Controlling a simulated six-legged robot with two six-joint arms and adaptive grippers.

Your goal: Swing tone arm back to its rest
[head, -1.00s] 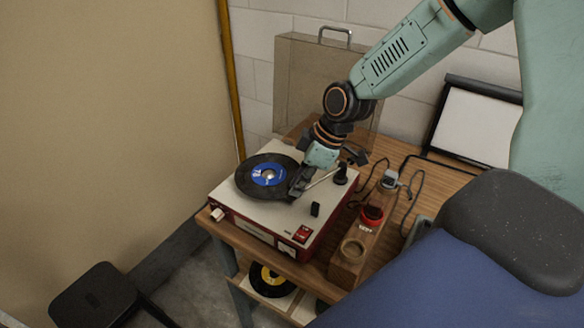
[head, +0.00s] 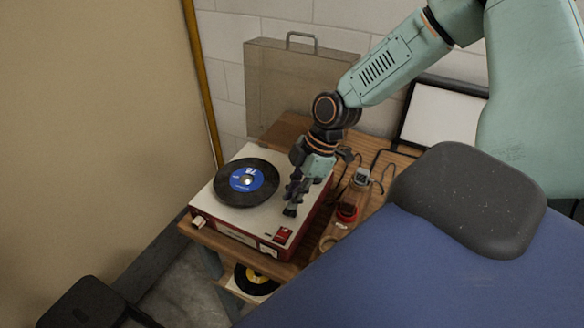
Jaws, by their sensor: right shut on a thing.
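The record player (head: 268,238) is a red box with a pale top on a wooden table. A black record with a blue label (head: 247,179) lies on its platter. My right gripper (head: 290,207) is low over the right side of the player's top, to the right of the record and clear of it. It is shut on the tone arm, which is mostly hidden behind the fingers and wrist. The tone arm's pivot and rest are also hidden by my gripper. My left gripper is not in view.
A clear lid with a handle (head: 265,85) stands against the wall behind. To the player's right are a wooden block with a red-topped item (head: 346,211), a small grey device (head: 361,176) and cables. Another record (head: 255,280) lies on the shelf below.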

